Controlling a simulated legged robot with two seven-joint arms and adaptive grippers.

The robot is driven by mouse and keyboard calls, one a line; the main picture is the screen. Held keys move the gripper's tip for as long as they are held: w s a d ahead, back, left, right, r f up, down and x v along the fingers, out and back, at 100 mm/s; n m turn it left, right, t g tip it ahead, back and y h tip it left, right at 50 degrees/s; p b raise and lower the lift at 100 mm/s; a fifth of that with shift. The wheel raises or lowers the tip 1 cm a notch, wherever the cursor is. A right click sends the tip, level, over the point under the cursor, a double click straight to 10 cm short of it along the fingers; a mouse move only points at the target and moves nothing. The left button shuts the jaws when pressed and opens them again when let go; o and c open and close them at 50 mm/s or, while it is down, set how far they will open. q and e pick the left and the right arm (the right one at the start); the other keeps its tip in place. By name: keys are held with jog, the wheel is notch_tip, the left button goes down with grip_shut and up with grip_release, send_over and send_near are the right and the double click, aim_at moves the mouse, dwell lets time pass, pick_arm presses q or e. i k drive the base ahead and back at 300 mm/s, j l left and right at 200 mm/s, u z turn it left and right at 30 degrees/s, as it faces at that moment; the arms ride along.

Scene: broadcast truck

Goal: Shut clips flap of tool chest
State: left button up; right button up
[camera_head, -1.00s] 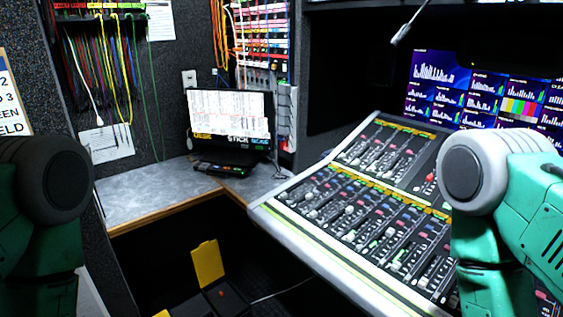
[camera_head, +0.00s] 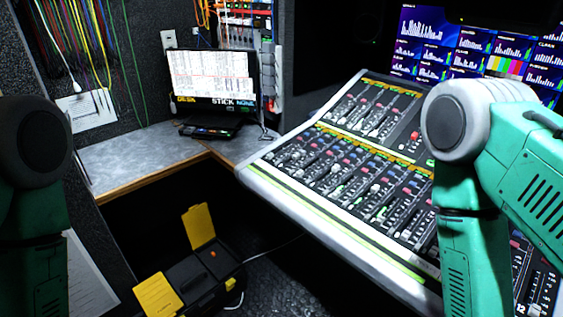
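The tool chest (camera_head: 207,296) is a dark box with yellow parts, low on the floor beneath the desk, at the bottom left of the head view. One yellow flap (camera_head: 199,226) stands upright at its far side, open. A second yellow flap (camera_head: 158,296) lies tilted at its near left side. I cannot read which flap is the clips flap. A small orange spot (camera_head: 213,254) shows on the chest's top. My two green arms come in at the left and right edges. Both grippers are outside the view.
A grey desk (camera_head: 140,157) with a wooden edge holds a monitor (camera_head: 212,78) above the chest. A large mixing console (camera_head: 340,180) fills the right side. A pale cable (camera_head: 272,247) runs behind the chest. Dark textured floor (camera_head: 285,285) is clear to its right.

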aim_at(197, 222)
jog(key=u, duration=1.05)
jog(key=i+l+u, duration=0.35)
jog(key=i+l, duration=0.15)
jog(key=i, duration=0.15)
jog(key=i+l+u, duration=0.3)
jog(key=i+l, duration=0.25)
jog(key=l, duration=0.15)
